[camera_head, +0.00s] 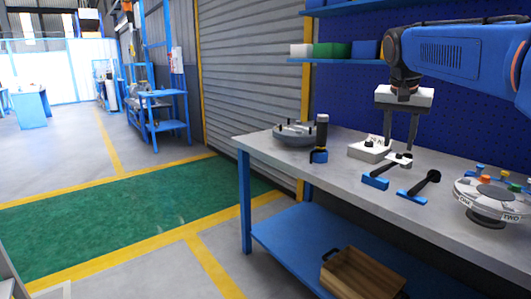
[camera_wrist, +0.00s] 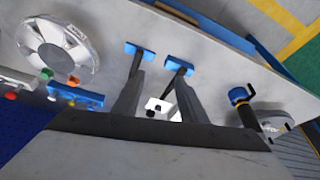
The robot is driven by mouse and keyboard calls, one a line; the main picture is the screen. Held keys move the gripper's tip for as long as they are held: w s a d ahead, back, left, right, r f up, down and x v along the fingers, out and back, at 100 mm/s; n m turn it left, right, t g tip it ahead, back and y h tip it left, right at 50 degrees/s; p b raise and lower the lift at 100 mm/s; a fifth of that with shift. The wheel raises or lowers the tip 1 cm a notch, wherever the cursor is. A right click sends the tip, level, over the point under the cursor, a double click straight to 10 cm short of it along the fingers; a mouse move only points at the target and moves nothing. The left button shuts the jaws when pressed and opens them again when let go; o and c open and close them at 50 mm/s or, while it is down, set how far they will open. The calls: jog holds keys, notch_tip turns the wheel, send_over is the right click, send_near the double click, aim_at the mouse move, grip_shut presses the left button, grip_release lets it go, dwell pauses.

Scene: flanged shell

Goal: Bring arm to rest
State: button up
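My gripper (camera_head: 398,147) hangs fingers-down above the workbench, its two fingers apart with nothing seen held between them. In the wrist view my gripper (camera_wrist: 160,80) also shows its fingers spread. A grey round flanged shell (camera_head: 295,134) with dark upright pegs sits at the bench's back left; part of it shows in the wrist view (camera_wrist: 272,121). A round turntable-like piece (camera_head: 492,194) with word labels, one reading "TWO", stands at the right, with coloured parts on or behind it. A white block with a black part (camera_head: 368,150) sits on the bench beside the fingers.
Two blue-and-black tools (camera_head: 376,182) (camera_head: 420,188) lie at the bench's front. A black upright tool in a blue holder (camera_head: 319,140) stands near the shell. A wooden crate (camera_head: 360,276) sits on the lower shelf. Shelves with bins (camera_head: 332,50) are behind my arm. Open floor (camera_head: 110,212) lies left.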

jog(key=s+a+f+n+t+y, duration=0.1)
jog(key=s+a+f+n, duration=0.2)
jog(key=s+f, duration=1)
jog(key=s+a+f+n+y, duration=0.1)
jog(key=s+a+f+n, duration=0.3)
jog(key=s+f, duration=0.9)
jog(key=s+a, duration=0.1)
jog(key=s, duration=0.3)
jog(key=shift+s+f+t+y, duration=0.3)
jog(key=shift+s+f+t, duration=0.05)
jog(key=shift+f+t, duration=0.05)
